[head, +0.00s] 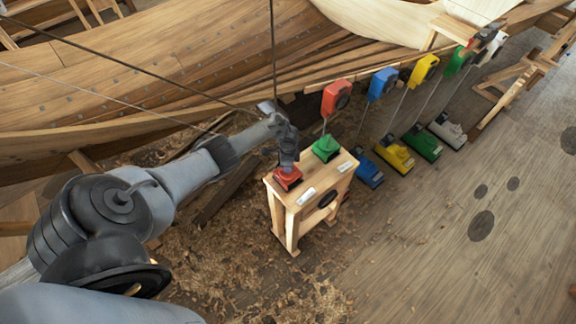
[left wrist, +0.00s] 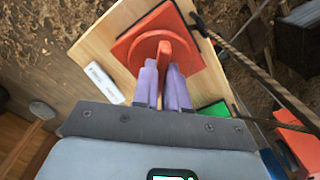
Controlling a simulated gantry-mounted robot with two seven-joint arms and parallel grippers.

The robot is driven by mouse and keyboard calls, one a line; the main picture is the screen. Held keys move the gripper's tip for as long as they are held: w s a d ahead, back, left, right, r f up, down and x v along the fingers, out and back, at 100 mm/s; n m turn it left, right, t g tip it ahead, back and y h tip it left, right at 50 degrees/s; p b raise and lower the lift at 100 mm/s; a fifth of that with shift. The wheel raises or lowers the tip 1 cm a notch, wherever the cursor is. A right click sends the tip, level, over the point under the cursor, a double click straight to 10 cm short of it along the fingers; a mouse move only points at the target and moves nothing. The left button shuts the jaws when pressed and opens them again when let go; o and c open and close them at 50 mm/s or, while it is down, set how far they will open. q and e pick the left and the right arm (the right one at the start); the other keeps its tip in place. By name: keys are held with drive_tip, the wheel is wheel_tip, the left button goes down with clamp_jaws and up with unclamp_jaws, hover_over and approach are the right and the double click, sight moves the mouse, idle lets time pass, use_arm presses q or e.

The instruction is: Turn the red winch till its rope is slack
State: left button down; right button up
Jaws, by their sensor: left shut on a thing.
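The red winch (head: 288,180) sits on the left end of the top of a small wooden stand (head: 311,191). In the left wrist view it is a red square base with a round hub and an upright red grip (left wrist: 164,60). My left gripper (head: 287,160) is above the winch. Its two pale fingers (left wrist: 165,85) are shut on the red grip from both sides. A dark rope (left wrist: 250,68) runs beside the winch and looks mostly straight in the left wrist view. Where it meets the winch is not clear. My right gripper is not in view.
A green winch (head: 326,148) stands close by on the same stand. Several coloured blocks, among them a red one (head: 333,97) and a blue one (head: 379,84), line the wooden hull (head: 150,70). Thin ropes cross above my left arm.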

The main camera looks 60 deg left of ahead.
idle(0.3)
use_arm(q)
drive_tip(key=c, duration=1.2)
unclamp_jaws()
drive_tip(key=shift+o, duration=0.2)
drive_tip(key=shift+r, duration=0.1)
wheel_tip(320, 180, up, 11)
drive_tip(key=p, duration=0.3)
drive_tip(key=shift+p, duration=0.35)
